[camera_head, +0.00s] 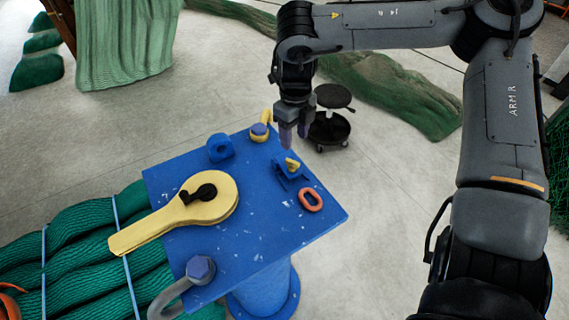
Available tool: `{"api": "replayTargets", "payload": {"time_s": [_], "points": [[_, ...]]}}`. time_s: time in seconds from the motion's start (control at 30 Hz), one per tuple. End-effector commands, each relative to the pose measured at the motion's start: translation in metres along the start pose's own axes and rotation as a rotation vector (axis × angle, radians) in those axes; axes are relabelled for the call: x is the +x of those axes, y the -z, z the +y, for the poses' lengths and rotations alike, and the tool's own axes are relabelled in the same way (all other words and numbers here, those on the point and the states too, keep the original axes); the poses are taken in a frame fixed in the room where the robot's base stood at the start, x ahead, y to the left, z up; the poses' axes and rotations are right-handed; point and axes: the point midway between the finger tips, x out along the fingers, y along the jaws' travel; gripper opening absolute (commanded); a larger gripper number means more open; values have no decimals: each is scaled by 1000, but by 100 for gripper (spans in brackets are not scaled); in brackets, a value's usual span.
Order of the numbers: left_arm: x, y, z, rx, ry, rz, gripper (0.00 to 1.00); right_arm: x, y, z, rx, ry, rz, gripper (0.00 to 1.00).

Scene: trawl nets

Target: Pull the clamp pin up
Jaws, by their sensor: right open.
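A blue table (262,221) stands on a round pedestal. Near its right side sits a small blue clamp-like fitting (283,178) with a yellow piece (292,164) on it; I cannot tell which part is the pin. My right gripper (294,139) points down from the upper right. In the picture it is just above the yellow piece, apart from it, open with nothing between its fingers. My left gripper is not in view.
A yellow snatch block (217,205), orange link (310,199), blue ring-shaped part (221,147), yellow shackle (260,131) and large grey shackle (194,277) lie on the table. A black stool (332,97) stands behind. Green nets (60,245) lie at left.

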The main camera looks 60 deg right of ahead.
Motion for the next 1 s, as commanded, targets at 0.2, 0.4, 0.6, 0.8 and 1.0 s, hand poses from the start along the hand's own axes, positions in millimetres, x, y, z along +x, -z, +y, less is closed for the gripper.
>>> {"api": "replayTargets", "payload": {"time_s": [0.2, 0.4, 0.6, 0.8, 1.0], "points": [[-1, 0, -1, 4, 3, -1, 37, 18, 0, 0, -1, 1, -3, 52], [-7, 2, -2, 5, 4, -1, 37, 51, 0, 0, -1, 0, -1, 52], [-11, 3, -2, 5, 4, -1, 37, 82, 0, 0, 1, 0, -3, 52], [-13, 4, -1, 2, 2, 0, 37, 99, -1, 0, 0, 1, -6, 52], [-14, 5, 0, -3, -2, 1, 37, 106, -2, 0, 0, 0, -7, 52]]}}
